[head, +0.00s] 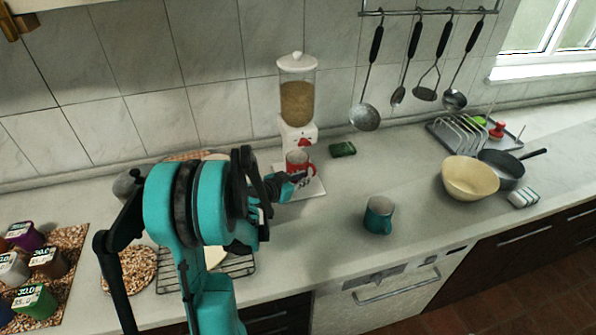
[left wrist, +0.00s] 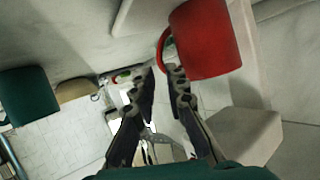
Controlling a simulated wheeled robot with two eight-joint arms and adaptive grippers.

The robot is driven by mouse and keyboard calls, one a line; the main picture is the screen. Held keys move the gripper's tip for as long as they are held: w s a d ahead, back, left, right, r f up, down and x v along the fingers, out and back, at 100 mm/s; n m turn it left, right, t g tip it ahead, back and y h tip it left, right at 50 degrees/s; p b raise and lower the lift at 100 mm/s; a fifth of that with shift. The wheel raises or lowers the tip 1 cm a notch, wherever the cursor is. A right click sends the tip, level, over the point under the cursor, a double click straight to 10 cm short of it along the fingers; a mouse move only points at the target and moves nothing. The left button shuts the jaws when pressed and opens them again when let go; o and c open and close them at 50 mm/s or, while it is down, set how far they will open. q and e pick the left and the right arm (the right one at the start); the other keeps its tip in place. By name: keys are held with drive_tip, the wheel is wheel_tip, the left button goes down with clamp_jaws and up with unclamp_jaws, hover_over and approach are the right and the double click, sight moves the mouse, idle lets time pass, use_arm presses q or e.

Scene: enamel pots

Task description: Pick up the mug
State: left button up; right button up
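A red mug (head: 298,161) stands upright on the white base of the dispenser. In the left wrist view the red mug (left wrist: 212,40) is close ahead, with its handle towards the fingertips. My left gripper (head: 288,183) is right in front of the mug. In the left wrist view my left gripper (left wrist: 161,74) has its tips on either side of the handle's lower part, with a narrow gap between them. I cannot tell whether they press on the handle. A second, teal mug (head: 379,215) stands apart on the counter to the right. My right gripper is not in view.
The dispenser (head: 297,100) rises directly behind the red mug. A green packet (head: 342,149) lies beside it. A wire rack (head: 238,263) is under my left arm. A cream bowl (head: 470,179) and dark pan (head: 503,168) stand at the right. The counter between the mugs is clear.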

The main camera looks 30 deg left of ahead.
sight(314, 173)
use_arm(q)
drive_tip(key=b+x, duration=0.2)
drive_tip(key=x, duration=0.3)
drive_tip(key=shift+w+f, duration=0.1)
drive_tip(key=shift+f, duration=0.1)
drive_tip(key=shift+r, duration=0.15)
clamp_jaws()
drive_tip(key=shift+d+r+p, duration=0.1)
drive_tip(key=shift+r+p, duration=0.35)
drive_tip(key=shift+p, duration=0.05)
wheel_tip(314, 173, up, 7)
drive_tip(key=p, duration=0.3)
drive_tip(key=s+d+p, duration=0.2)
drive_tip(key=s+d, duration=1.1)
drive_tip(key=d, duration=0.2)
drive_tip(key=shift+f+p, duration=0.4)
drive_tip(key=shift+f, duration=0.05)
